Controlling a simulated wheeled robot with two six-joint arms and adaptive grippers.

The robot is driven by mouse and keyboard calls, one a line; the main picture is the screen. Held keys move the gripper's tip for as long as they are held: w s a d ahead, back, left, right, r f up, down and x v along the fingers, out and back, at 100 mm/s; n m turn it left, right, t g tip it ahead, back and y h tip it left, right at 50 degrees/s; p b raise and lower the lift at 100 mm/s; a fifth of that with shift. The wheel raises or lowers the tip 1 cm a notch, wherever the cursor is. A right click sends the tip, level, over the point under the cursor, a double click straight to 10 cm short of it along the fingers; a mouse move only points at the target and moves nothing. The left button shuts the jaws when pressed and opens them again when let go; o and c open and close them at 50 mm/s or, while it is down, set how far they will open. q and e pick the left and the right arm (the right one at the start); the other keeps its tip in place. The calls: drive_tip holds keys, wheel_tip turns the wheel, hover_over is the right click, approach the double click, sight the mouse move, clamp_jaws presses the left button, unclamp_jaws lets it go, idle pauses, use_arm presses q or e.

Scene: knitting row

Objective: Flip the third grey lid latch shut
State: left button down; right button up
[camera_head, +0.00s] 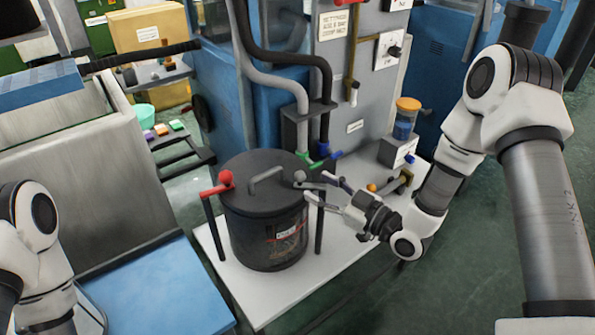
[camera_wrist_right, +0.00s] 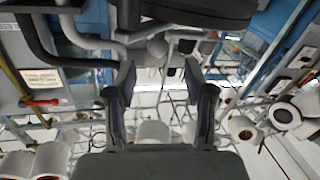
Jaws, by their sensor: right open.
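A black lidded pot (camera_head: 265,240) stands on a white table. Its dark lid (camera_head: 262,180) has a bar handle across the top. A latch with a red knob (camera_head: 226,178) is at the lid's left edge. A grey latch knob (camera_head: 299,176) is at the lid's right edge. My right gripper (camera_head: 314,186) is open at the right side of the pot, with its fingertips close to the grey knob; I cannot tell whether they touch. In the right wrist view, its two fingers (camera_wrist_right: 160,78) stand apart with nothing clearly between them. My left gripper is out of the frame.
A jar with an orange cap (camera_head: 405,120) stands behind my right arm. A blue bench (camera_head: 150,290) is at front left. The white table (camera_head: 275,300) is bare in front.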

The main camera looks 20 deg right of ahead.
sight(300, 172)
drive_tip(key=x, duration=0.4)
drive_tip(key=p+x, duration=0.1)
drive_tip(key=x, duration=0.1)
drive_tip(key=shift+w+d+f, duration=0.15)
drive_tip(key=shift+w+f, duration=0.1)
drive_tip(key=shift+w, duration=0.1)
drive_tip(key=shift+w+a+r, duration=0.1)
drive_tip(key=shift+w+a, duration=0.1)
drive_tip(key=shift+a, duration=0.15)
drive_tip(key=shift+c, duration=0.3)
drive_tip(key=shift+d, duration=0.1)
clamp_jaws()
drive_tip(key=shift+w+f+m+t+h+b, duration=0.25)
drive_tip(key=shift+m+t+h+b, duration=0.15)
drive_tip(key=shift+m+h+b, duration=0.35)
drive_tip(key=shift+w+d+r+m+t+h, duration=0.15)
drive_tip(key=shift+m+t+h, duration=0.1)
drive_tip(key=shift+h, duration=0.3)
drive_tip(key=shift+w+d+f+m+t+h, duration=0.1)
drive_tip(key=shift+m+t+h, duration=0.15)
drive_tip(key=shift+h, duration=0.25)
drive_tip(key=shift+r, duration=0.15)
